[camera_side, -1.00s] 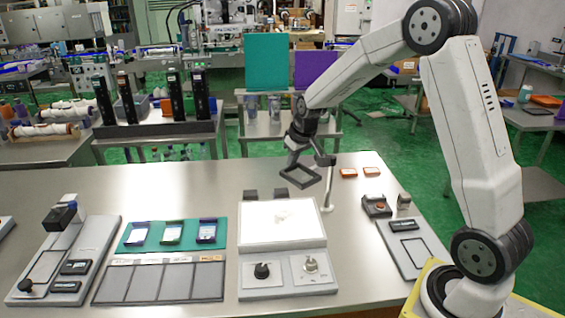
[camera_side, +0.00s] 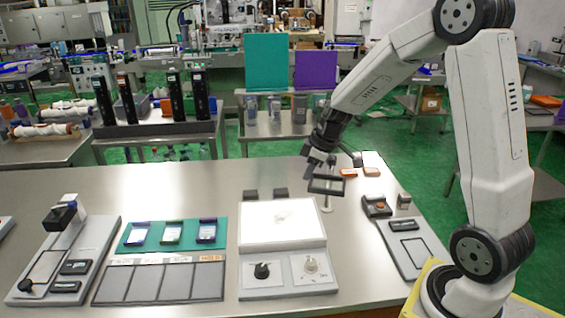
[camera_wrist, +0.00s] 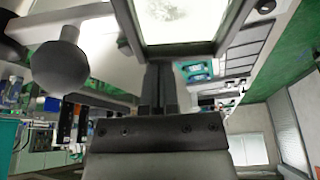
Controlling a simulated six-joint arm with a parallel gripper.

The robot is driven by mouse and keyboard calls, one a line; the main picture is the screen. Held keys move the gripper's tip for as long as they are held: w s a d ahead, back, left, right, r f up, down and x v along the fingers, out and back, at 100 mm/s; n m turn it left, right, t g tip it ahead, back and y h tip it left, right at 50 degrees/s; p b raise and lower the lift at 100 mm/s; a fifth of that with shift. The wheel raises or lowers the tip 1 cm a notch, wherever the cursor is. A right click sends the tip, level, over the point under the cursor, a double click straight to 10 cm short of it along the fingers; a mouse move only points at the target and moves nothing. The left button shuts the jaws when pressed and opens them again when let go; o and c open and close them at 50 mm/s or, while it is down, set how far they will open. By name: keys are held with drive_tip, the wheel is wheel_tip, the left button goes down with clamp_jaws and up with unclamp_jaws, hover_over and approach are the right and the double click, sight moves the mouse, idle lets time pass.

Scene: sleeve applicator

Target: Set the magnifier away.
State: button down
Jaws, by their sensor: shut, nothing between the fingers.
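The magnifier (camera_side: 343,186) is a dark rectangular frame beside a thin post (camera_side: 328,203), above the back right of the light panel. In the wrist view its frame (camera_wrist: 180,49) crosses the top, with a bright white surface seen through it. My gripper (camera_side: 316,169) is at the frame's back left edge in the side view. In the wrist view my gripper (camera_wrist: 161,68) has its fingers together, right against the frame's near edge, with nothing held between them. Exact contact cannot be told. The light panel (camera_side: 270,225) lies below and to the left.
A grey round knob (camera_wrist: 62,68) is close on the left in the wrist view. Orange-framed pieces (camera_side: 348,172) lie behind the magnifier. A grey fixture (camera_side: 405,250) stands at the right.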

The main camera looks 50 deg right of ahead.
sight(323, 185)
drive_tip(key=s+n, duration=0.3)
drive_tip(key=shift+d+g+y, duration=0.2)
drive_tip(key=shift+g+y, duration=0.1)
drive_tip(key=shift+y, duration=0.1)
drive_tip(key=shift+s+d+n+g, duration=0.15)
drive_tip(key=shift+s+d+n, duration=0.05)
drive_tip(key=shift+s+n, duration=0.35)
drive_tip(key=shift+s+d+n+g, duration=0.15)
drive_tip(key=shift+s+d+n, duration=0.05)
drive_tip(key=shift+s+n, duration=0.3)
drive_tip(key=shift+s+d+n+y, duration=0.3)
drive_tip(key=shift+s+n+y, duration=0.15)
drive_tip(key=shift+n, duration=0.2)
drive_tip(key=shift+s+d, duration=0.4)
drive_tip(key=shift+s, duration=0.2)
drive_tip(key=shift+a, duration=0.15)
drive_tip(key=shift+w+a, duration=0.4)
drive_tip(key=shift+a, duration=0.4)
drive_tip(key=shift+w+a, duration=0.4)
drive_tip(key=shift+a, duration=0.4)
drive_tip(key=shift+r, duration=0.35)
drive_tip(key=v, duration=0.9)
drive_tip(key=shift+w+r, duration=0.2)
